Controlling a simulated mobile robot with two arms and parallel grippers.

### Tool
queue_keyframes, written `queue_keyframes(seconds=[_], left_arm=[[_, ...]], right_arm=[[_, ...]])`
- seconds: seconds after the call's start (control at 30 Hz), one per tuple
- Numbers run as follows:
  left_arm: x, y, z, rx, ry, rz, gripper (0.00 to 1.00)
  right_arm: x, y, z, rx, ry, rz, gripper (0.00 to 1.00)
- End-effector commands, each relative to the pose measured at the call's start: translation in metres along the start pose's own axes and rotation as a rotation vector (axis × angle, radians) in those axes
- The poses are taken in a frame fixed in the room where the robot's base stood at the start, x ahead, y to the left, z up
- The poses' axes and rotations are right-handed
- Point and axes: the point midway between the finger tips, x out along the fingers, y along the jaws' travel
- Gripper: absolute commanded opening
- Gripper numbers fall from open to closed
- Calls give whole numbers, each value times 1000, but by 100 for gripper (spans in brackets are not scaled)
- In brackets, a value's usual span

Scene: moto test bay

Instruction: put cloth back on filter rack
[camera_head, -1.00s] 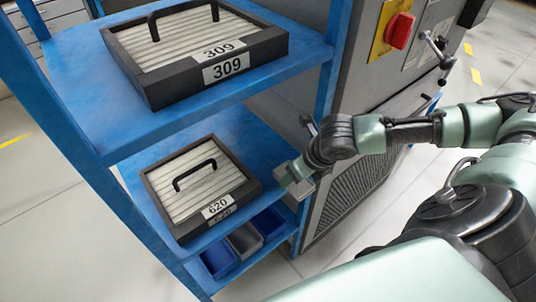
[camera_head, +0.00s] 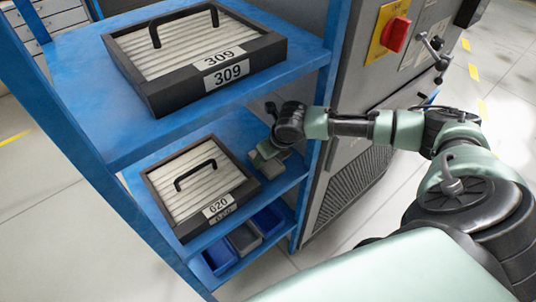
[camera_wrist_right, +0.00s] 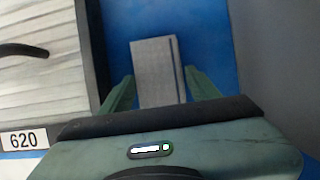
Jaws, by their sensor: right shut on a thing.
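The blue filter rack (camera_head: 110,125) stands at left in the head view. A folded grey cloth (camera_wrist_right: 155,72) lies between the two green fingers of my right gripper (camera_wrist_right: 160,90) in the right wrist view. In the head view my right gripper (camera_head: 267,151) is at the right end of the middle shelf, beside filter 620 (camera_head: 200,186), shut on the cloth (camera_head: 266,168). The cloth appears over the bare blue shelf; I cannot tell whether it touches it. My left gripper is not in view.
Blue and grey bins (camera_head: 243,238) stand on the bottom shelf. A grey machine cabinet (camera_head: 350,170) with a red switch (camera_head: 398,32) is just right of the rack.

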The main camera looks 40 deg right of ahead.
Motion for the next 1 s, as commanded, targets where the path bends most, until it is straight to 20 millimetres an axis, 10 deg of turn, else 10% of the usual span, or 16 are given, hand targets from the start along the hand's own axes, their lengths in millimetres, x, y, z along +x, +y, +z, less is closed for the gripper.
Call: queue_keyframes(seconds=[0.07, 0.1, 0.17, 0.53, 1.0], left_arm=[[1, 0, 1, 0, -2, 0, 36], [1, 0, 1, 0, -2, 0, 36], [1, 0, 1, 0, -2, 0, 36], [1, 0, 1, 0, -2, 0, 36], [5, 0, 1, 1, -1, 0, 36]], right_arm=[[1, 0, -2, 0, 4, 1, 29], [1, 0, -2, 0, 5, 1, 72], [1, 0, -2, 0, 5, 1, 83], [-5, 0, -1, 0, 1, 0, 83], [-70, 0, -1, 0, 1, 1, 83]])
